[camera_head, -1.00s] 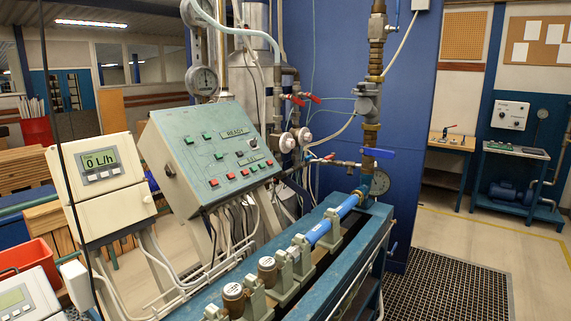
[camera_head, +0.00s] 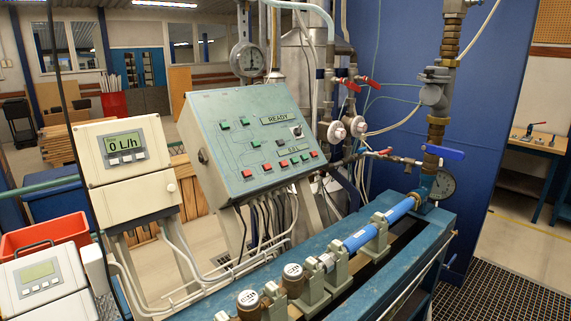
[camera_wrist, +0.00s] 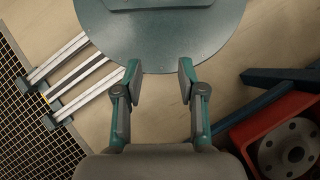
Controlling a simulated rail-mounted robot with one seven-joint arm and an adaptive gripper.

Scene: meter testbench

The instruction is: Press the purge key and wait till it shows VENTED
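The green sloped control panel (camera_head: 240,150) stands in the middle of the head view, with several green and red keys on its face. Its display (camera_head: 282,118) reads READY. A smaller label (camera_head: 299,148) sits lower on the panel, too small to read surely. I cannot tell which key is the purge key. My gripper (camera_wrist: 159,75) shows only in the wrist view. Its two fingers are apart with nothing between them, above the floor and near a round green plate (camera_wrist: 165,30). It is away from the panel.
A flow meter (camera_head: 125,150) reading 0 L/h stands left of the panel. A blue bench (camera_head: 330,245) with clamped meters and a blue pipe (camera_head: 378,225) runs in front. Valves and a gauge (camera_head: 442,184) are at right.

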